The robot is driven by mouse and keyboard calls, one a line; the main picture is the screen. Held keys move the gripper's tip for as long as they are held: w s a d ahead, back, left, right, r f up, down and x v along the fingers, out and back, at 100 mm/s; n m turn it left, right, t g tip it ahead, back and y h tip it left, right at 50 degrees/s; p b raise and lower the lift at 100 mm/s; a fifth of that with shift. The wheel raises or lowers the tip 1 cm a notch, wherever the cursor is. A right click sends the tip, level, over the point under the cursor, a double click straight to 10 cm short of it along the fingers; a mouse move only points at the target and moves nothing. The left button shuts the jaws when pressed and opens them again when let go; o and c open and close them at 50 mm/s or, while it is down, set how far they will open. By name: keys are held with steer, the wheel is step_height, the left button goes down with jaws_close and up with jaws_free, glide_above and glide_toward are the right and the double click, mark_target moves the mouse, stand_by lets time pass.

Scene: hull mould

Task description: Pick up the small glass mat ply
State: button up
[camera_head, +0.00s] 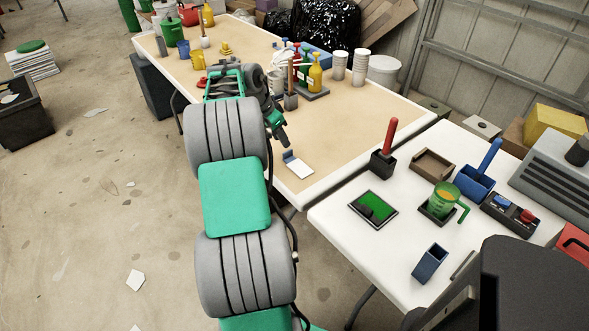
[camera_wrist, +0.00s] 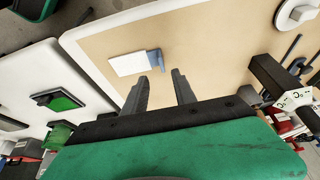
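A small white flat piece (camera_head: 299,168), which looks like the glass mat ply, lies near the front edge of the tan-topped table (camera_head: 345,135). A small grey-blue piece (camera_head: 288,155) stands at one edge of it. In the wrist view the white piece (camera_wrist: 128,64) lies left of and beyond my fingertips, with the grey-blue piece (camera_wrist: 154,60) at its right end. My gripper (camera_wrist: 158,78) is open, its two fingers apart with nothing between them. In the head view my gripper (camera_head: 279,130) is above the table, just behind the white piece; my arm hides part of the table.
A tool caddy with bottles (camera_head: 312,92) and stacked white cups (camera_head: 360,65) stand behind my gripper. A white table (camera_head: 340,245) at right holds a green-screened device (camera_head: 374,209), a green mug (camera_head: 442,200) and blue holders (camera_head: 474,184). The tan surface right of the white piece is clear.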

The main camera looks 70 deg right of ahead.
mark_target(288, 151)
steer(key=x, duration=0.7)
steer(key=shift+w, duration=0.15)
jaws_close()
